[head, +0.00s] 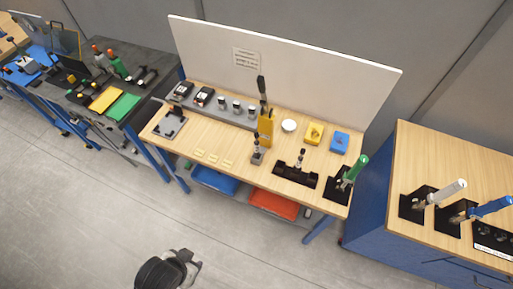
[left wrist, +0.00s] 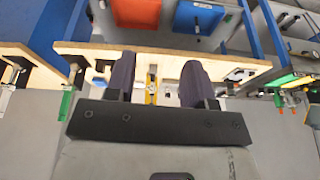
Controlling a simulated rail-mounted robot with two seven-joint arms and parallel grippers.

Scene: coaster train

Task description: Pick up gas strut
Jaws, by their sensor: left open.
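I cannot tell for sure which item is the gas strut. One candidate is a slim upright grey-and-black part (head: 257,150) near the front edge of the middle wooden workbench (head: 190,150). Another is a similar upright part (head: 299,158) in a black holder (head: 295,174) to its right. My left gripper (head: 190,264) is low over the floor, in front of the bench and well apart from it. In the left wrist view its two dark fingers (left wrist: 158,84) are spread with nothing held, and the bench lies beyond them. My right gripper is not in view.
A yellow block (head: 265,127) with a tall black lever stands mid-bench. A green-handled tool (head: 354,169) is at its right end. A blue bin (head: 214,180) and a red bin (head: 272,203) sit below. Another wooden bench (head: 415,165) is right. The floor in front is clear.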

